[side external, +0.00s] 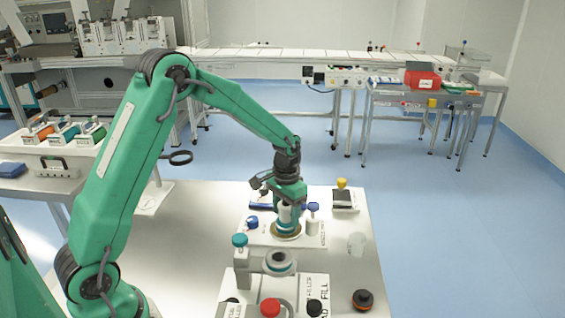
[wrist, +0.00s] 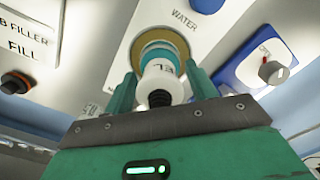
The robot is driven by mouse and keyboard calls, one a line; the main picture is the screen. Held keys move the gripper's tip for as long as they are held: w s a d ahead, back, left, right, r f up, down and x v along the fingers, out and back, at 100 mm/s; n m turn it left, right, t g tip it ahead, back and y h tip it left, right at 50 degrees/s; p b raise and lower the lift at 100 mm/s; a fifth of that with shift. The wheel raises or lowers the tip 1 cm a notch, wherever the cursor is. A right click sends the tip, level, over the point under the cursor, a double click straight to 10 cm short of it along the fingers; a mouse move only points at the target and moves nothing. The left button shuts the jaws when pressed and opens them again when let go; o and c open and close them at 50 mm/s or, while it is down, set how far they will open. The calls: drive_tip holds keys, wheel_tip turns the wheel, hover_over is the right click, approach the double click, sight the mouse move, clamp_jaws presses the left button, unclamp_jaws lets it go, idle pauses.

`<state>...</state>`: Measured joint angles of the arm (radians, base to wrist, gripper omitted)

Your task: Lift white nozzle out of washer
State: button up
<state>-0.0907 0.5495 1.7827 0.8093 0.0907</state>
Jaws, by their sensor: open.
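The white nozzle (wrist: 160,78), with a teal band and a dark threaded tip, shows in the wrist view between the two green fingers of my gripper (wrist: 163,88). Its other end sits in a round tan-rimmed opening of the washer (wrist: 181,42), on a white panel marked WATER. In the side view, the nozzle (side external: 285,214) stands upright in the washer's ring (side external: 287,235), with my gripper (side external: 287,208) over it from above. My gripper is open, one finger on each side of the nozzle. Whether either finger touches it cannot be told.
A blue knob (side external: 252,222) and a white blue-topped post (side external: 313,218) flank the washer. A teal-topped holder (side external: 240,250) with another ring (side external: 279,263) stands in front. Red (side external: 270,307) and black (side external: 314,307) knobs are at the front.

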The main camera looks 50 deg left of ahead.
drive_tip(key=c, duration=1.1)
drive_tip(key=shift+r, duration=0.25)
drive_tip(key=shift+r, duration=1.95)
drive_tip(key=shift+r, duration=2)
